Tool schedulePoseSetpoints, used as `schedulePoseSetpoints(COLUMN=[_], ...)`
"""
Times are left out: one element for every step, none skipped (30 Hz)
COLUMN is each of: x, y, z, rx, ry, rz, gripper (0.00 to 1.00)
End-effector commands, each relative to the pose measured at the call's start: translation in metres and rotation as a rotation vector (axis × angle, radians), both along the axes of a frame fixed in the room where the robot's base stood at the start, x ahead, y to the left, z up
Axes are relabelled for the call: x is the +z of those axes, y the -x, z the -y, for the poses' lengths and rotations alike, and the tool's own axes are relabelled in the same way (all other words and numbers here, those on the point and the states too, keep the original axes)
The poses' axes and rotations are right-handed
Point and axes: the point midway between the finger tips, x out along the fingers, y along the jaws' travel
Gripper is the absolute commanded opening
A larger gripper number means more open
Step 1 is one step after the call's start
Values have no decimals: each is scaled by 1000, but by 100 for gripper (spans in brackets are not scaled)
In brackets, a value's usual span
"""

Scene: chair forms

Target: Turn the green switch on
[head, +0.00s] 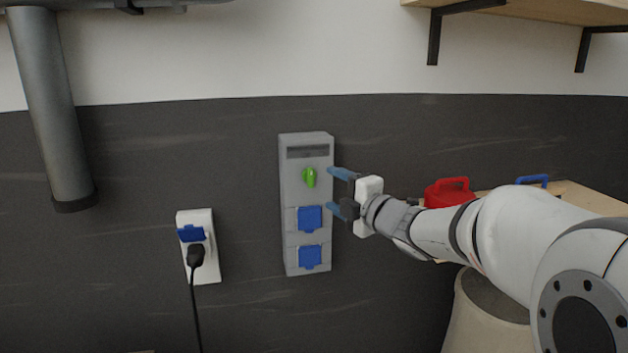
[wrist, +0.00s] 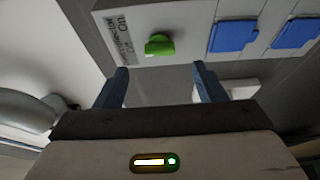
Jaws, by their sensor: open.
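The green switch (head: 309,177) is a small rotary knob on the upper part of a grey wall box (head: 293,235). In the head view its handle looks roughly upright. The knob also shows in the wrist view (wrist: 159,45), beside a label on which "On" can be read. My gripper (head: 334,191) is open and empty, just right of the box, with its blue fingertips pointing left toward it. In the wrist view the two fingers (wrist: 161,75) are spread apart, and the knob appears beyond them, between their lines. I see no contact with it.
Two blue socket covers (head: 310,219) (head: 310,257) sit below the switch on the box. A white outlet with a black plug (head: 196,256) and cable is to the left. A red container (head: 450,192) stands behind my arm. A shelf (head: 530,10) is at upper right.

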Motion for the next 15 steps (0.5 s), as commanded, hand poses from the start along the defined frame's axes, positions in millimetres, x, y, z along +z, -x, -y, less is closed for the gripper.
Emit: schedulePoseSetpoints(x=[1,2,1,1,1,2,2,2,2,2,1,2,2,2,1], y=[-3,-6,-10,-13,-17,-23,-27,-30,-36,-39,-42,-47,-49,-51,-54], z=[-4,-7,-10,-13,-16,-21,-24,-27,-31,-34,-36,-39,-41,-43,-45], rx=[9,11,11,11,11,11,10,10,10,10,9,8,8,8,8], ry=[3,3,3,3,3,3,3,3,2,2,3,3,3,1,1], rz=[5,6,5,4,4,4,4,3,3,3,3,3,3,3,3], gripper=[64,64,64,64,64,64,64,64,64,64,64,64,64,64,64])
